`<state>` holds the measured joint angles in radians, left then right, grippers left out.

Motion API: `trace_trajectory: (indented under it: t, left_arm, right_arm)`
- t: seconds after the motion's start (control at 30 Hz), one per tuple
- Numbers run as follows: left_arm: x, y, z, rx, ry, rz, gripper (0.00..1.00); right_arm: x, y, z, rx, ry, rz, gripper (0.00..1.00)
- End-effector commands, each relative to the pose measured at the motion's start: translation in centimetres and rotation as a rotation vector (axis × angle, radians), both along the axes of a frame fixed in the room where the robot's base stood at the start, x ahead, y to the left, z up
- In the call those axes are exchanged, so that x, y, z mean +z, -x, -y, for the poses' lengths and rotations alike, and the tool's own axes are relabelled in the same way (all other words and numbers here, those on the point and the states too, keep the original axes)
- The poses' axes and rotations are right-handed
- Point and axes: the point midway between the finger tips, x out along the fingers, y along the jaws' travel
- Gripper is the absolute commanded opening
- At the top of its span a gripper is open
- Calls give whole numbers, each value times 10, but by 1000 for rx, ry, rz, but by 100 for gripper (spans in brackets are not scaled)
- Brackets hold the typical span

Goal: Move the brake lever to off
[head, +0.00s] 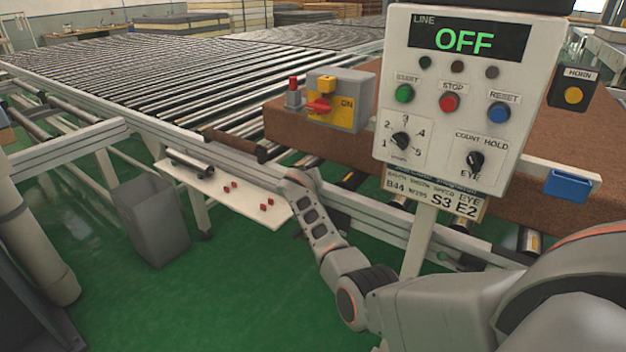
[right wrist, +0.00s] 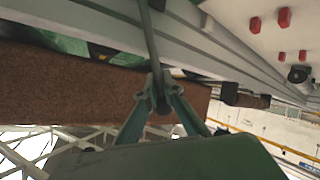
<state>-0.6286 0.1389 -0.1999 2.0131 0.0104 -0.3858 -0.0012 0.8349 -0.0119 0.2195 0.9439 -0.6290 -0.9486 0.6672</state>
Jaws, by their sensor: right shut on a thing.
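A thin grey rod, which looks like the brake lever (right wrist: 151,45), runs down from the top of the right wrist view to between my fingertips. My right gripper (right wrist: 159,92) is shut on its end. In the head view my right arm reaches in from the right to the conveyor's side rail. There the wrist hides the fingers and the lever, and I cannot read an on or off mark for it. My left gripper is not in view.
A control panel (head: 450,118) reading OFF stands at front right. Behind it lies a brown mattress (head: 545,215), with a switch box (head: 352,92) marked ON near its left end. A white shelf (head: 200,182) with red pieces and a grey bin (head: 150,222) are left of my arm.

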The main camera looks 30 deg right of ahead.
Motion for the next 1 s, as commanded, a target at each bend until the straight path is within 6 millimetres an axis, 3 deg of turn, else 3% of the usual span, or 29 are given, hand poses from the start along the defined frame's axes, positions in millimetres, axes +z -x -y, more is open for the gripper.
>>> trace_trajectory:
  t: [0.03, 0.4, 0.5, 0.83, 1.0]
  left_arm:
    - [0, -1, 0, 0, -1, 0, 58]
    - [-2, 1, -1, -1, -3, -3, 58]
    - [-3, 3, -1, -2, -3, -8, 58]
    - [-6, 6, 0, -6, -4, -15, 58]
    - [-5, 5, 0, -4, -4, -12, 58]
  right_arm:
    - [11, -3, 3, -1, 10, 10, 0]
    - [12, -5, 2, 2, 13, 10, 0]
    - [13, -5, 2, 3, 12, 10, 26]
    - [6, -3, 0, 2, 7, 1, 26]
    - [19, -4, -1, 3, 5, 4, 26]
